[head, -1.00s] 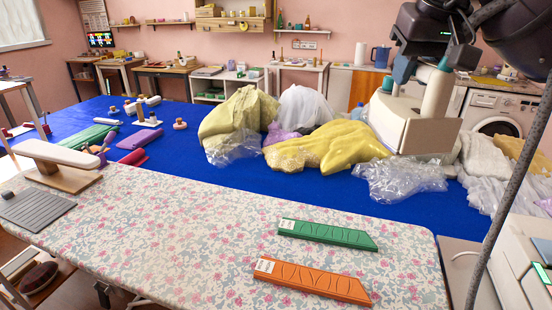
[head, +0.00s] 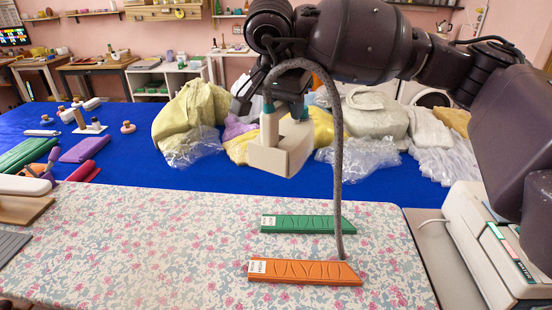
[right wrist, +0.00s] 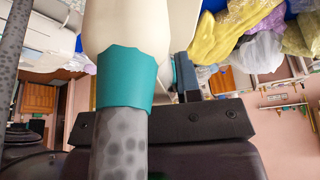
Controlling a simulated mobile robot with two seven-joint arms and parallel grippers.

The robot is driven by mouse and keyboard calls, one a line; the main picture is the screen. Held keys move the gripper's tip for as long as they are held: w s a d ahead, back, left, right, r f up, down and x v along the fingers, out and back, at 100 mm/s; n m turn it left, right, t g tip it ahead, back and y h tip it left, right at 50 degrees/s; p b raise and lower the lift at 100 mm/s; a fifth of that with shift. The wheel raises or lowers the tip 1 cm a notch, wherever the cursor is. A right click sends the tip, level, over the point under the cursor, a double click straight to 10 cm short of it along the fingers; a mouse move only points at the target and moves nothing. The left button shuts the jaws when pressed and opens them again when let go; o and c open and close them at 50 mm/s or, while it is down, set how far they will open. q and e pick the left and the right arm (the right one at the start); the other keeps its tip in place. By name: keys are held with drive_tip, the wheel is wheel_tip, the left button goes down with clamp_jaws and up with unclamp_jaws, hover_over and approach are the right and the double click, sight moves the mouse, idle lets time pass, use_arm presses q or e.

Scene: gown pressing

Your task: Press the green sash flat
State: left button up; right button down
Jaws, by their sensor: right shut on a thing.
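The green sash (head: 300,224) lies folded on the flower-patterned ironing board (head: 150,235), with a white label at its left end. An orange sash (head: 310,272) lies in front of it, apart. My right gripper (head: 286,100) is shut on the white iron (head: 278,158). The iron hangs in the air beyond the green sash, over the blue table's side in the picture, not touching the sash. In the right wrist view, the iron's teal collar (right wrist: 125,78) and grey hose fill the middle. The jaw tips are partly hidden. My left gripper is not in view.
The grey hose (head: 338,170) hangs down in front of the green sash's right end. A white steam station (head: 478,240) stands at the right. The blue table (head: 130,150) behind holds cloth heaps and pressing tools. The board's left and middle are clear.

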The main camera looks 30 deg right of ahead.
drive_tip(key=a+f+m+g, duration=0.1)
drive_tip(key=f+m, duration=0.1)
drive_tip(key=f+m+g+p, duration=0.1)
drive_tip(key=f+m, duration=0.1)
drive_tip(key=m, duration=0.1)
drive_tip(key=a+f+m+p, duration=0.1)
drive_tip(key=f+m, duration=0.1)
drive_tip(key=f, duration=0.1)
drive_tip(key=shift+w+a+f+m+g+h, duration=0.1)
drive_tip(key=shift+w+a+m+g+h, duration=0.2)
drive_tip(key=shift+w+a+g+h, duration=0.1)
drive_tip(key=f+m, duration=0.1)
drive_tip(key=f, duration=0.1)
drive_tip(key=f+m+g+p, duration=0.1)
drive_tip(key=m, duration=0.1)
drive_tip(key=f+m, duration=0.2)
drive_tip(key=shift+s+d+f+g+y+p, duration=0.1)
drive_tip(key=shift+s+f+g+y+p, duration=0.2)
drive_tip(key=shift+g+y+p, duration=0.1)
wheel_tip(320, 180, down, 6)
drive_tip(key=b, duration=0.3)
drive_tip(key=s+d+p, duration=0.4)
drive_tip(key=s+d, duration=0.2)
drive_tip(key=d, duration=0.6)
drive_tip(key=shift+s+r, duration=0.2)
